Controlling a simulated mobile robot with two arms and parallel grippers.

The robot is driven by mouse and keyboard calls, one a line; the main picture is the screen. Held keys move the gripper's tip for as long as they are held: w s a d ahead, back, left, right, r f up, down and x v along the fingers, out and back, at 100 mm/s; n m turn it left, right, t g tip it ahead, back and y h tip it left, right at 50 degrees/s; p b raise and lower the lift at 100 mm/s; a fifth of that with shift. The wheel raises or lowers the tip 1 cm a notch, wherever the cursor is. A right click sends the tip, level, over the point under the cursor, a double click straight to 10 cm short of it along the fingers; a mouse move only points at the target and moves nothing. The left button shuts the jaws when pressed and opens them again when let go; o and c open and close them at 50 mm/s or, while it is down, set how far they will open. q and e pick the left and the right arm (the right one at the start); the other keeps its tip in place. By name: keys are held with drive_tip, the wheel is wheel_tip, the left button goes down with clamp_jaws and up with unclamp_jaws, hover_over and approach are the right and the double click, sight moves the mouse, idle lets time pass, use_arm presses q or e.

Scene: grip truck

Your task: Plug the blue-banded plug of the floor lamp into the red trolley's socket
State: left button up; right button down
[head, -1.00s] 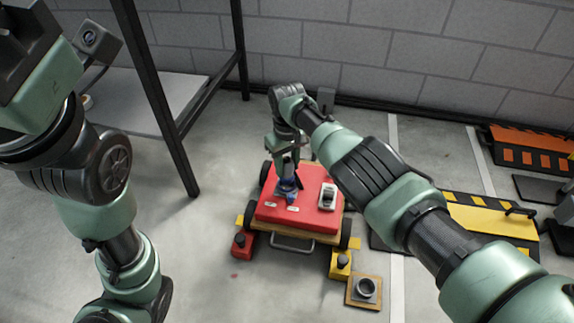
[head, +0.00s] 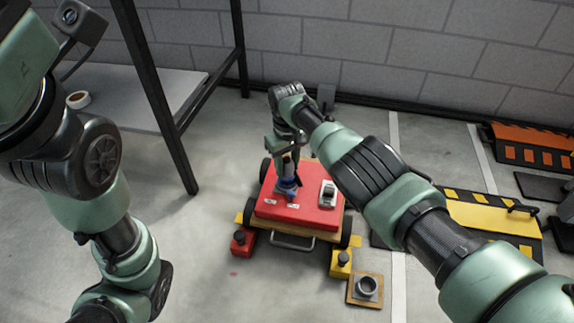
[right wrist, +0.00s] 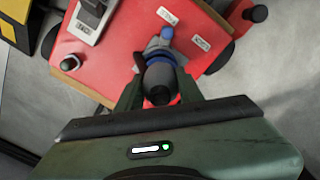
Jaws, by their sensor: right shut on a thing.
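The red trolley (head: 313,216) stands on the floor in the middle of the head view. Its red top bears two small white labels and a grey-white device with a switch (head: 328,193). My right gripper (head: 287,183) is above the left part of this top, shut on a dark plug (right wrist: 158,78) with blue parts at its lower end. The right wrist view shows the plug's blue end at or just over the red top, near the labels (right wrist: 168,15). The gripper and plug hide the socket, and I cannot tell whether the plug is seated. My left gripper is out of view.
A red block with a black knob (head: 242,240), a yellow one (head: 341,263) and a wooden plate with a ring (head: 365,289) are near the trolley's front. A shelf (head: 150,100) stands left, holding a white roll (head: 78,99). A yellow-black ramp (head: 495,218) lies right.

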drive_tip(key=shift+f, duration=0.1)
drive_tip(key=shift+f, duration=0.15)
drive_tip(key=shift+b, duration=0.3)
drive_tip(key=shift+f+b, duration=0.5)
drive_tip(key=shift+f, duration=0.1)
drive_tip(key=c, duration=0.8)
unclamp_jaws()
drive_tip(key=shift+c, duration=0.2)
drive_tip(key=o, duration=0.3)
drive_tip(key=shift+o, duration=0.2)
drive_tip(key=shift+r, duration=0.1)
